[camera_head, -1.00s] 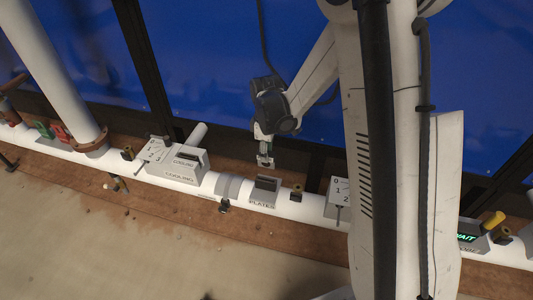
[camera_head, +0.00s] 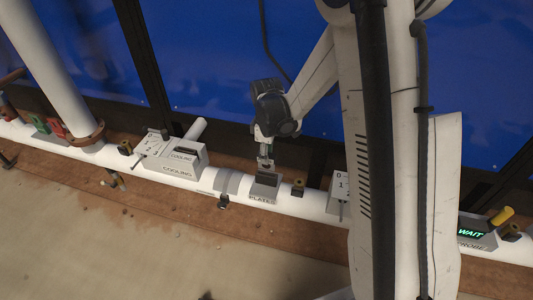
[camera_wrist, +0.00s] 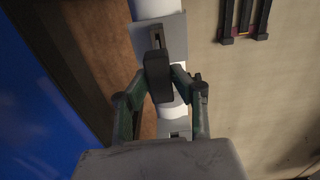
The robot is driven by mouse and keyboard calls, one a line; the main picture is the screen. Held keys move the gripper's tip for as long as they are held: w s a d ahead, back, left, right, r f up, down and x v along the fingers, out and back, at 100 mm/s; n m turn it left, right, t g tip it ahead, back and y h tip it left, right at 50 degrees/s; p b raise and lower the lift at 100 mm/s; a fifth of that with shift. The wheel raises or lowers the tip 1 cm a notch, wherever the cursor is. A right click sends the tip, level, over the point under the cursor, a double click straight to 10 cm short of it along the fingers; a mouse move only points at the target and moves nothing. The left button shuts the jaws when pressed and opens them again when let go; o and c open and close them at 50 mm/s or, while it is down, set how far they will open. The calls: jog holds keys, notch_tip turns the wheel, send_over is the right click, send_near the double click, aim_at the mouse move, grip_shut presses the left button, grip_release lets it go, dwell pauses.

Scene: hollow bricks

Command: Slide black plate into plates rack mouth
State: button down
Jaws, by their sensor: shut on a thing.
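The grey plates rack (camera_head: 262,194) sits on the white pipe, with a lettered front and a dark mouth on top. My gripper (camera_head: 266,164) is just above the rack in the head view, pointing down. In the wrist view my gripper (camera_wrist: 160,88) is shut on the black plate (camera_wrist: 158,77), a narrow dark block between its fingers. Beyond the plate in that view is a grey housing with a slot (camera_wrist: 158,38), which looks like the rack. The plate's lower end is hidden, so I cannot tell whether it is inside the mouth.
The cooling box (camera_head: 178,164) stands to the left on the same pipe, with a numbered dial beside it. A brass-coloured fitting (camera_head: 298,187) and another numbered box (camera_head: 339,194) are close on the right. A blue wall (camera_head: 210,60) is behind.

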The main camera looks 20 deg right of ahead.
aim_at(266, 168)
jog(key=shift+f+b, duration=0.5)
jog(key=shift+f, duration=0.35)
jog(key=shift+b, duration=0.5)
dwell(1.2)
jog(key=shift+f+b, duration=2.25)
jog(key=shift+f, duration=0.6)
jog(key=c, duration=1.4)
grip_release()
jog(key=shift+r, duration=0.15)
notch_tip(266, 168, up, 12)
jog(key=shift+f, duration=0.1)
